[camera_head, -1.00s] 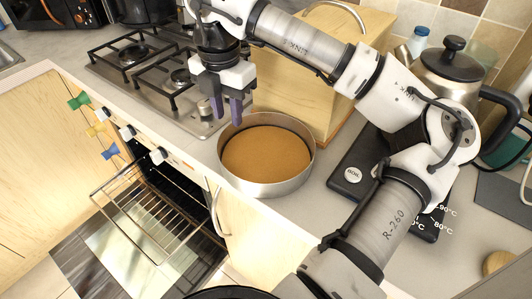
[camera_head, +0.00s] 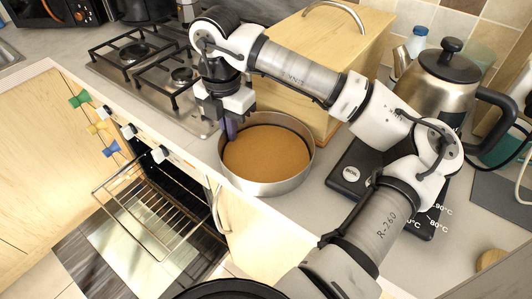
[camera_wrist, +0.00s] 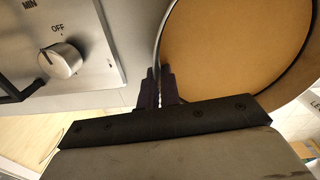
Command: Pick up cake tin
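The cake tin (camera_head: 266,188) is a round silver tin filled with a flat brown cake (camera_head: 265,155). It stands on the counter near the front edge, beside the hob. My gripper (camera_head: 231,130) is at the tin's upper left rim, pointing down. In the wrist view my gripper (camera_wrist: 160,88) has its two dark fingers close together, one on each side of the tin's wall (camera_wrist: 158,62), and looks shut on it. The tin is level and seems to rest on the counter. The fingertips are partly hidden in the head view.
A wooden box (camera_head: 325,65) stands right behind the tin. A kettle (camera_head: 440,85) and black scale (camera_head: 350,178) are to the right. The gas hob (camera_head: 165,75) is to the left. Below the counter, an oven rack (camera_head: 150,220) sticks out.

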